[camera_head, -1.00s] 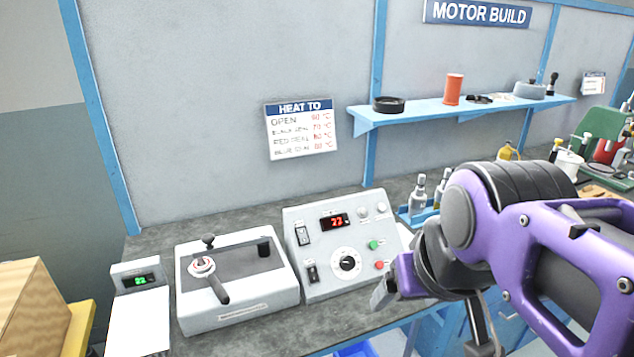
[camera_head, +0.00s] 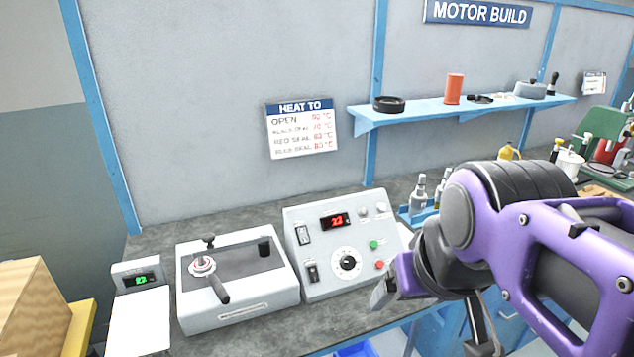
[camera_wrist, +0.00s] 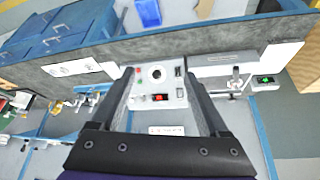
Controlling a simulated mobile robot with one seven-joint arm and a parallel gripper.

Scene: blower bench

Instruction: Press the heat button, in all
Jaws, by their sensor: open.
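The control box (camera_head: 325,272) stands on the bench, a light grey sloped panel with a red display (camera_head: 335,221) that appears to read 22. Which button is heat cannot be read. My gripper (camera_head: 385,292) is at the right of the box, just in front of its lower right corner. In the wrist view, the open, empty fingers (camera_wrist: 157,85) frame the box (camera_wrist: 155,103), which appears upside down; I see no contact.
A white heater unit (camera_head: 238,285) with a black-handled lever stands left of the box. A small scale-like unit (camera_head: 140,300) with a green display is further left. Bottles (camera_head: 420,195) stand behind my arm. A "HEAT TO" sign (camera_head: 302,129) and shelf (camera_head: 460,110) are on the wall.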

